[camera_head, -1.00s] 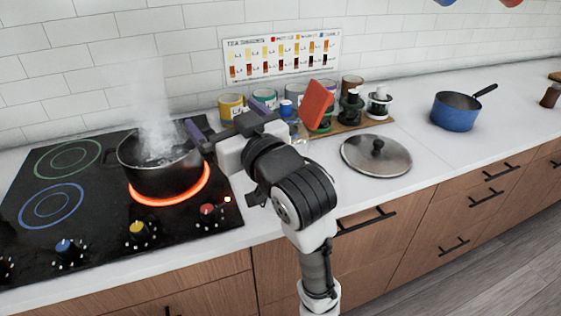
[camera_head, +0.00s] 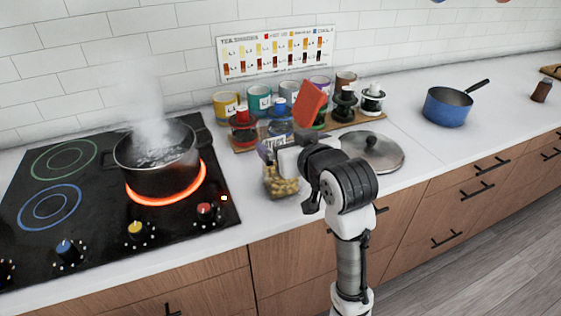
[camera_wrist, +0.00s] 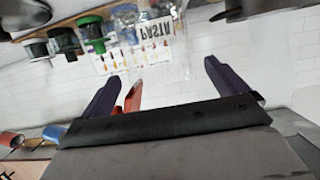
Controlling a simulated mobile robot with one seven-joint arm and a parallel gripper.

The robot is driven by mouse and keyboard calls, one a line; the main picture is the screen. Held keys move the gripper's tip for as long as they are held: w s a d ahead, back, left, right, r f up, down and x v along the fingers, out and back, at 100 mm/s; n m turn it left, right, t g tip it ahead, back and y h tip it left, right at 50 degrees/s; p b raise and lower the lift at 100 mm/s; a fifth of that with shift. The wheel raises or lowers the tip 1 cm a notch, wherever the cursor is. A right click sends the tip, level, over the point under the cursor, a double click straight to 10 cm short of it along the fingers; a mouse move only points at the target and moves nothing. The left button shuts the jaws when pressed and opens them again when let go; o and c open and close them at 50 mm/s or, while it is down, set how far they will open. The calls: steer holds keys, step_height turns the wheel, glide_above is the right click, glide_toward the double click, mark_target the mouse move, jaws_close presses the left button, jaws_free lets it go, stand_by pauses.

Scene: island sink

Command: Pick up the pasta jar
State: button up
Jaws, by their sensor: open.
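The pasta jar (camera_head: 280,185) is clear, with pale pasta in its lower part. It stands on the white counter right of the cooktop, and my arm partly covers its upper part in the head view. In the wrist view, which is upside down, its PASTA label (camera_wrist: 156,33) is ahead of the fingertips. My gripper (camera_head: 268,152) is at the jar's upper part in the head view. In the wrist view my gripper (camera_wrist: 165,80) has its purple fingers wide apart, with nothing held between them. I cannot tell whether a finger touches the jar.
A steaming black pot (camera_head: 157,160) sits on a glowing burner at left. Behind the jar are several cups and grinders on a wooden board (camera_head: 355,122), plus a red slab (camera_head: 311,103). A lid (camera_head: 372,155) and a blue pan (camera_head: 447,107) lie to the right.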

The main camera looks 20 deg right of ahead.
mark_target(274, 130)
steer(key=shift+p+x, duration=1.05)
steer(key=shift+x, duration=1.65)
steer(key=shift+r, duration=0.1)
steer(key=c, duration=2)
steer(key=shift+o, duration=0.2)
